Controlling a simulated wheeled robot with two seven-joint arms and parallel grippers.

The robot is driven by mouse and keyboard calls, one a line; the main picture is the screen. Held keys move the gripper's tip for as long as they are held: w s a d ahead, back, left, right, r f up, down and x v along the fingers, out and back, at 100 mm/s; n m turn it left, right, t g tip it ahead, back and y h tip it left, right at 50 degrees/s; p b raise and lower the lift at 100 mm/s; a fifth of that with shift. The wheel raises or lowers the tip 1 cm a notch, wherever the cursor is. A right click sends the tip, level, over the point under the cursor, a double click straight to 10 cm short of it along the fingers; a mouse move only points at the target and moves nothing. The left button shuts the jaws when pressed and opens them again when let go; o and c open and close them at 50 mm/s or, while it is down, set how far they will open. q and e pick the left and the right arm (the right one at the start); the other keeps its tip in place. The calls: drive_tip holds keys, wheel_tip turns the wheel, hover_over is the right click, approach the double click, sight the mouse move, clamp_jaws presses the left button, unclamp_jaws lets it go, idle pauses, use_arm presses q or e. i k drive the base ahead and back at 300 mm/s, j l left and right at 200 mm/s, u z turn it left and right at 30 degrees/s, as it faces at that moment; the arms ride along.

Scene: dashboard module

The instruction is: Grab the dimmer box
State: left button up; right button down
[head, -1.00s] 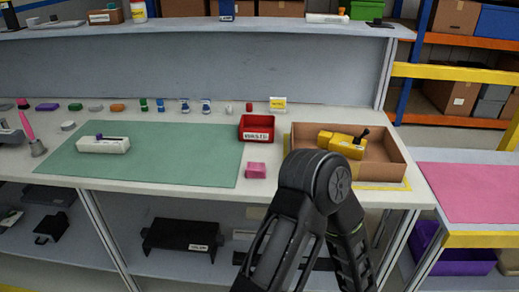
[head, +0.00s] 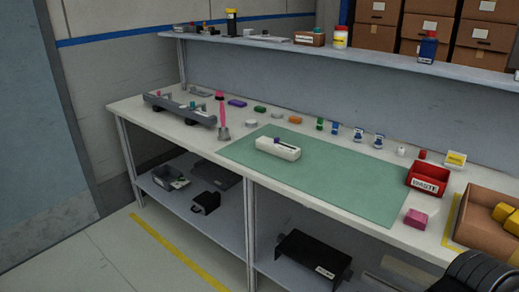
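No box with a readable dimmer label shows, so I cannot tell which thing is the dimmer box. A white module (head: 278,149) with a small purple part on top lies on the green mat (head: 340,185). Under the worktop, a small black box (head: 206,202) and a flat dark piece (head: 212,170) lie on the lower left shelf. A larger black labelled housing (head: 313,258) lies on the shelf to the right. Neither gripper is in view; only a black part of my arm shows at the bottom right corner.
A grey fixture (head: 180,109) stands at the worktop's left end. Small coloured parts line the back. A red waste bin (head: 428,178), a pink block (head: 416,218) and a cardboard box (head: 490,228) with yellow pieces stand at the right. The floor at left is clear.

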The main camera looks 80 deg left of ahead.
sight(283, 150)
drive_tip(key=u, duration=3.05)
drive_tip(key=i+l, duration=0.25)
drive_tip(key=l, duration=0.15)
drive_tip(key=i+l, duration=0.25)
drive_tip(key=l, duration=0.2)
